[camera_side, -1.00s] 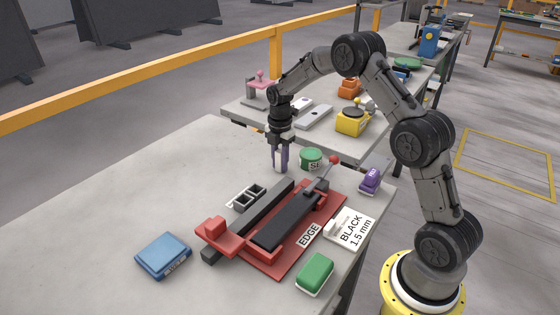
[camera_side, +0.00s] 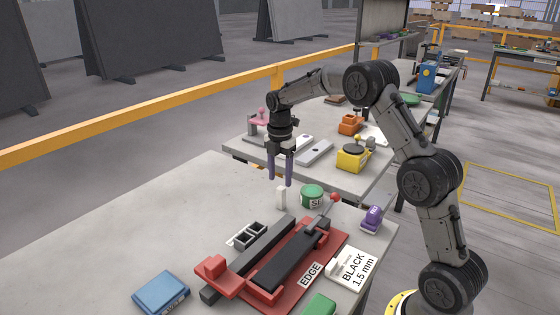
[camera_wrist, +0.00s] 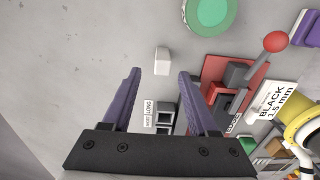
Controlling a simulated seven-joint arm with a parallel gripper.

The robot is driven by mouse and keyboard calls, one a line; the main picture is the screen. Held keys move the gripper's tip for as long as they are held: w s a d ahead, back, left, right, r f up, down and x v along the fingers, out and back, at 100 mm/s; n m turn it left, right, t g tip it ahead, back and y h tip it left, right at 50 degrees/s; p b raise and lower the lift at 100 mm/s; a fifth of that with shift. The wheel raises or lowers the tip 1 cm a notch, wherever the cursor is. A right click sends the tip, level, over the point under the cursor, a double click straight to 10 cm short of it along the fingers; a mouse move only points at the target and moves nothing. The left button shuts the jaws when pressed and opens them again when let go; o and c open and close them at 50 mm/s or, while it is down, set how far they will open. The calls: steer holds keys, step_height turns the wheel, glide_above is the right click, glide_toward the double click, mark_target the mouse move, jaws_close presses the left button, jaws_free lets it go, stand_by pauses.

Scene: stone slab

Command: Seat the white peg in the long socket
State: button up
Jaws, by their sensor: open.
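The white peg (camera_side: 281,197) stands upright on the stone slab, left of a green round tin. In the wrist view the peg (camera_wrist: 162,60) lies ahead of and between the fingertips, apart from them. My gripper (camera_side: 281,182) is open and empty, its purple fingers (camera_wrist: 159,76) pointing down above the peg. The socket block (camera_side: 249,235) has two dark square openings and sits beside a long dark bar. In the wrist view the block (camera_wrist: 166,118) shows partly between the fingers, with a label strip reading LONG at one opening; the other word is too small to read.
A red fixture (camera_side: 213,268) with a dark bar and red-knobbed lever (camera_side: 335,197) lies right of the sockets. The green tin (camera_side: 312,193) stands close to the peg. A blue box (camera_side: 161,291), purple block (camera_side: 372,217) and BLACK card (camera_side: 354,267) lie around. The slab's left is clear.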

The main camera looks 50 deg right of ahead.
mark_target(280, 188)
steer(key=s+a+r+m+t, duration=0.1)
steer(key=s+a+r+m, duration=0.15)
steer(key=r, duration=0.35)
steer(key=s+a+r+m, duration=0.2)
steer(key=s+a+r, duration=0.15)
steer(key=r, duration=0.35)
steer(key=s+a+m+t, duration=0.1)
steer(key=s+a+m, duration=0.2)
steer(key=s, duration=0.5)
steer(key=s+a+m+t, duration=0.2)
steer(key=s+m, duration=0.3)
steer(key=s, duration=0.3)
steer(key=s+a+m+t, duration=0.1)
steer(key=s+a+m, duration=0.4)
steer(key=s, duration=0.4)
steer(key=shift+f, duration=0.2)
steer(key=shift+o, duration=0.5)
steer(key=shift+s+f+m+t, duration=0.25)
steer(key=shift+s+f+t, duration=0.1)
steer(key=shift+s, duration=0.15)
